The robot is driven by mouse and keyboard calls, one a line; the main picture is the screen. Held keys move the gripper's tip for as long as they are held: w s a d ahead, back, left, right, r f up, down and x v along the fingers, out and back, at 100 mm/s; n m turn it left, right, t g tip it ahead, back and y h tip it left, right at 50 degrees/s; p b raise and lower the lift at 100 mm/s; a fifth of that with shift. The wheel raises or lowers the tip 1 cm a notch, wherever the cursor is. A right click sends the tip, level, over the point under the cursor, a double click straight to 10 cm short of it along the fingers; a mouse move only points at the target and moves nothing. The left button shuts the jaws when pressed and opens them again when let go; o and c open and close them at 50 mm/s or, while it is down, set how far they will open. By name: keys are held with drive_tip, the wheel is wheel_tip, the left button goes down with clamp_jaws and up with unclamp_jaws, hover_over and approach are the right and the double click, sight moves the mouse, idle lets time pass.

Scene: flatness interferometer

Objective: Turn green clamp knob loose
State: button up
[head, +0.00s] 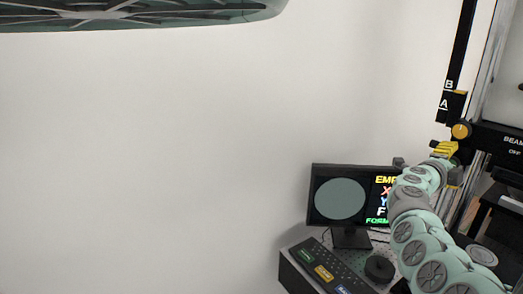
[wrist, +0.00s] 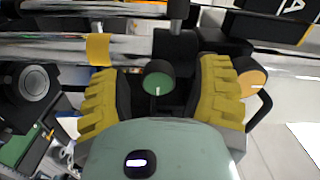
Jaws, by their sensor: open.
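The green clamp knob (wrist: 157,75) is a round green disc with a black rim and a short white mark on its face. In the wrist view it lies between the two yellow fingers of my gripper (wrist: 160,92). The fingers are open, with a gap visible on each side of the knob. The head view shows my gripper (head: 446,151) at the dark vertical column, just below a yellow knob (head: 461,131). The green knob is hidden in the head view.
The yellow knob (wrist: 252,83) sits close outside the right finger in the wrist view. Metal rods (wrist: 60,47) run behind the fingers. A monitor (head: 316,210) and a button panel (head: 328,271) stand below left of my arm. A white wall fills the left.

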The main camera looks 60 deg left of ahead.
drive_tip(key=s, duration=1)
drive_tip(key=shift+s, duration=0.35)
idle(0.3)
